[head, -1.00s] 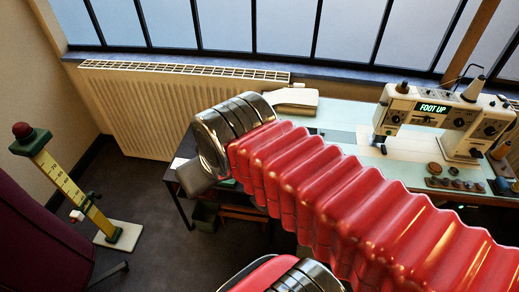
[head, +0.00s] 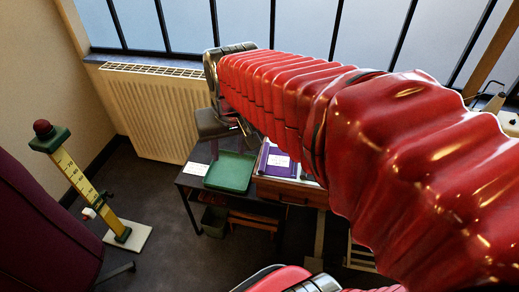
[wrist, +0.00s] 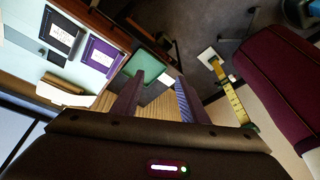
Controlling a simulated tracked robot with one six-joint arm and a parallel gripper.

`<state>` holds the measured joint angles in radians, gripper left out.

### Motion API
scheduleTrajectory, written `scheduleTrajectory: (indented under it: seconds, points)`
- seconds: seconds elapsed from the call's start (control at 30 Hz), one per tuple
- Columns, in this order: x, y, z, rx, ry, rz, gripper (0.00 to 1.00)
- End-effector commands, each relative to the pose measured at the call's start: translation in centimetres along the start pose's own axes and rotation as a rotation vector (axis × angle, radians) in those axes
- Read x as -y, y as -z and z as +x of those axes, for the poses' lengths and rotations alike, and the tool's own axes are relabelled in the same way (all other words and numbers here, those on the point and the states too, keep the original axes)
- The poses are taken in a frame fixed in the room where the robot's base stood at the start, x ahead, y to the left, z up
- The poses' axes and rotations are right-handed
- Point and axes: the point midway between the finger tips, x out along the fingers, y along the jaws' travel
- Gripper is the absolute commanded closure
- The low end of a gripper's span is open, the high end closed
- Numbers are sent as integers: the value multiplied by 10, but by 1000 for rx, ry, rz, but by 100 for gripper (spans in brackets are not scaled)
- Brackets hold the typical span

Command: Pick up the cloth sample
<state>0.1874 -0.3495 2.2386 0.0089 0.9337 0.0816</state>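A purple cloth sample (head: 280,163) with a white label lies flat on the table, right of the green tray. In the wrist view the purple sample (wrist: 102,53) shows at upper left, with a black sample (wrist: 60,33), also labelled white, beside it. The pictures do not show which one the task means. My gripper (wrist: 161,77) is open and empty in the wrist view, its two fingers well apart. The samples lie left of the fingers there.
A green tray (head: 231,172) and a white card (head: 197,169) are at the table's left end. A radiator (head: 155,110) stands under the window. A yellow measuring post (head: 82,180) and a maroon chair (head: 45,225) stand left, with open floor between them and the table.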

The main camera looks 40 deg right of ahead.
Motion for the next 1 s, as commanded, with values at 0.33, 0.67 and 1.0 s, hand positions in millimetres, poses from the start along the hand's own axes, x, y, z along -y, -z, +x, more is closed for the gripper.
scheduleTrajectory:
  seconds: [0.33, 0.67, 1.0]
  points:
    - [-40, 52, 47, 105, -43, 166, 60]
    - [-88, 89, 104, 198, -78, 324, 60]
    - [-142, 109, 167, 284, -108, 472, 60]
